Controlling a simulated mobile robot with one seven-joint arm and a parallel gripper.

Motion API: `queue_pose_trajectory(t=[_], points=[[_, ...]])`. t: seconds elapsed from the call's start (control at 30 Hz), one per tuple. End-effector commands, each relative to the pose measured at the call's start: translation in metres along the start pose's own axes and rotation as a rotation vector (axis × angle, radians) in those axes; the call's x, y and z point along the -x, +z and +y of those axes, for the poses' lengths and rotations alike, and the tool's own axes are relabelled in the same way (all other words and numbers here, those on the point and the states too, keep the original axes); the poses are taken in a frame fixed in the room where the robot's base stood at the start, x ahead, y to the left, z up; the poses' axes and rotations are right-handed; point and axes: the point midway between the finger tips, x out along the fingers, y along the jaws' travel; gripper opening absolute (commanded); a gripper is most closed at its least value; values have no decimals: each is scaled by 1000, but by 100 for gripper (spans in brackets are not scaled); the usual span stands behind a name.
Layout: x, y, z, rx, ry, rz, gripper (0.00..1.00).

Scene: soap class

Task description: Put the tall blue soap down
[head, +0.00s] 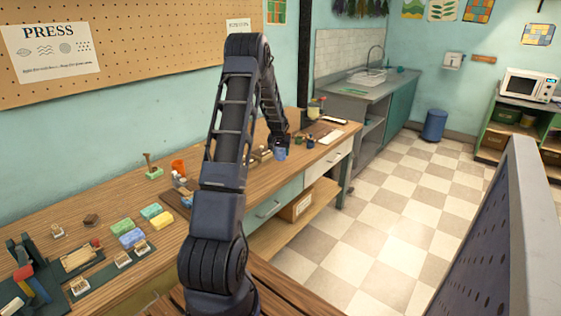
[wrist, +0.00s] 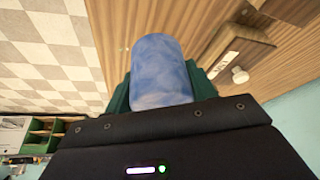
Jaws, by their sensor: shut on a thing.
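The tall blue soap is a mottled blue block with a rounded top, large in the middle of the wrist view (wrist: 160,72). My gripper (wrist: 160,92) is shut on it, with a green finger on each side. In the head view the soap shows as a small blue shape (head: 280,154) under the end of my arm, by the front edge of the wooden workbench (head: 110,195). I cannot tell whether its lower end touches the bench.
Soap blocks in blue, green and yellow (head: 132,238) lie on the near bench. A wooden tray with a pale knob (wrist: 240,75) is beside the soap in the wrist view. Small dark pots (head: 310,140) and a light board (head: 330,137) stand farther along.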

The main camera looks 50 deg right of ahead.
Motion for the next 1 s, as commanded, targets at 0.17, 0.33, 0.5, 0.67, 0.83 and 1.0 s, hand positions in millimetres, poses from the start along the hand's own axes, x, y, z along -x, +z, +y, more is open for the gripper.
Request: queue_pose_trajectory(t=[0.17,0.33,0.5,0.67,0.83,1.0], points=[[-9,3,0,0,0,1,27],[-24,10,1,0,0,-1,27],[-45,18,1,1,1,0,27],[-47,19,1,1,0,2,27],[-48,20,1,1,0,1,27],[-50,20,1,1,0,1,67]])
